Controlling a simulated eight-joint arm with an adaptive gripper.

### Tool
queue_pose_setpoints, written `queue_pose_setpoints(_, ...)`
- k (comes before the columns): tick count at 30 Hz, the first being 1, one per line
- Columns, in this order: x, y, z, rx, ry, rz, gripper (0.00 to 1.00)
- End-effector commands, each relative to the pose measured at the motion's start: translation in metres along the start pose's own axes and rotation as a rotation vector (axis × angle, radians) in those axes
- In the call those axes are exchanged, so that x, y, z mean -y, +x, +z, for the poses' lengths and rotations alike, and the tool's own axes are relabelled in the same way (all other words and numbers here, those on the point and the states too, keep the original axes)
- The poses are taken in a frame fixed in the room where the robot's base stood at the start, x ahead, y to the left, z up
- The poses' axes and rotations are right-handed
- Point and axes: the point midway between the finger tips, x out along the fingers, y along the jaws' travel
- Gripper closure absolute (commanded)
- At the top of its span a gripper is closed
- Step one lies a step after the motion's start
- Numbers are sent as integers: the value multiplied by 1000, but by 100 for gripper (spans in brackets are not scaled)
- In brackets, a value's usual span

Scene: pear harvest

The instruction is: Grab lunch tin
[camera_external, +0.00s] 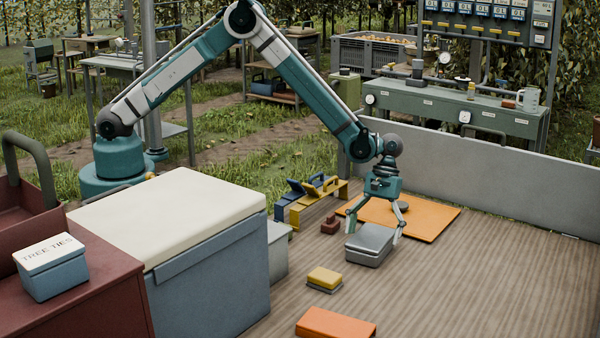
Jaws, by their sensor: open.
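The lunch tin looks to be the grey metal box (369,245) with a lid, lying flat on the wooden deck. My gripper (373,229) points down over it, with its two fingers spread apart. One finger is at the tin's left side and the other at its right side. I cannot tell whether the fingers touch the tin. The gripper is open and holds nothing that I can see.
An orange mat (432,220) lies behind the tin. A yellow-topped block (324,279) and an orange box (336,323) lie in front. A small dark red block (331,225) sits to the left. A large cooler (212,285) stands further left. The deck's right side is clear.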

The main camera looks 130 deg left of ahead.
Motion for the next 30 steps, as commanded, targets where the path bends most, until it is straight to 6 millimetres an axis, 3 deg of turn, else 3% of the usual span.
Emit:
queue_pose_setpoints(8, 0, 25, 0, 0, 0, 0, 9)
queue_pose_setpoints(25, 0, 26, 0, 0, 1, 0, 9)
queue_pose_setpoints(30, 0, 26, 0, 0, 1, 0, 29)
